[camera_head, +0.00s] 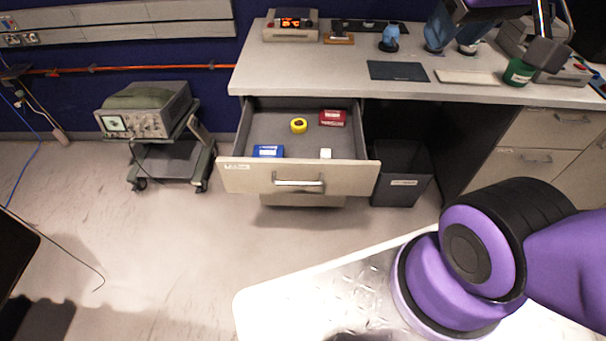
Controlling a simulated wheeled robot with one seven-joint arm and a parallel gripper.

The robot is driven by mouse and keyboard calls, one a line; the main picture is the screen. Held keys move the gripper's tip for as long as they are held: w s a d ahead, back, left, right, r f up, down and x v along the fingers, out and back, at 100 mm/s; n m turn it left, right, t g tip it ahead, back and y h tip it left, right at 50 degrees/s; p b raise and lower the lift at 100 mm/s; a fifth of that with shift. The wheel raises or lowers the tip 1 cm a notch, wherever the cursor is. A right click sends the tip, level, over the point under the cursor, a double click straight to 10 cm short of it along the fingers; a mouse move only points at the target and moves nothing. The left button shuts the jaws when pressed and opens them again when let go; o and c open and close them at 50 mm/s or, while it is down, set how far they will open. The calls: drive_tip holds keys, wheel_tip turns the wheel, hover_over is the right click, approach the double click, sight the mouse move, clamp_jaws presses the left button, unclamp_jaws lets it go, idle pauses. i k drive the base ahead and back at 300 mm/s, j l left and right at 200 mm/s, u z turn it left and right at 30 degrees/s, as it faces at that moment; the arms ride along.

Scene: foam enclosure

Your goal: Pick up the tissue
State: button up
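I cannot tell for certain which thing is the tissue. The open drawer (240,178) below the desk holds a flat blue packet (268,151) at front left and a small white block (326,154) at front right. A red packet (332,118) lies at the back right, and a yellow ring-shaped roll (299,125) lies near the middle. What looks like part of my gripper (548,54) shows over the right side of the desk, apart from the drawer. Its fingers are not clear enough to show whether it is open or shut.
The desk top (335,65) holds devices, blue objects and a green jar (519,72). A dark bin (402,172) stands right of the drawer. A trolley (165,162) with an instrument stands left. The floor (225,230) before the drawer is clear. My purple arm fills the lower right.

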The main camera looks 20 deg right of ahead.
sight(324, 153)
drive_tip(key=i+j+z, duration=0.45)
drive_tip(key=j+z, duration=0.25)
drive_tip(key=j, duration=0.15)
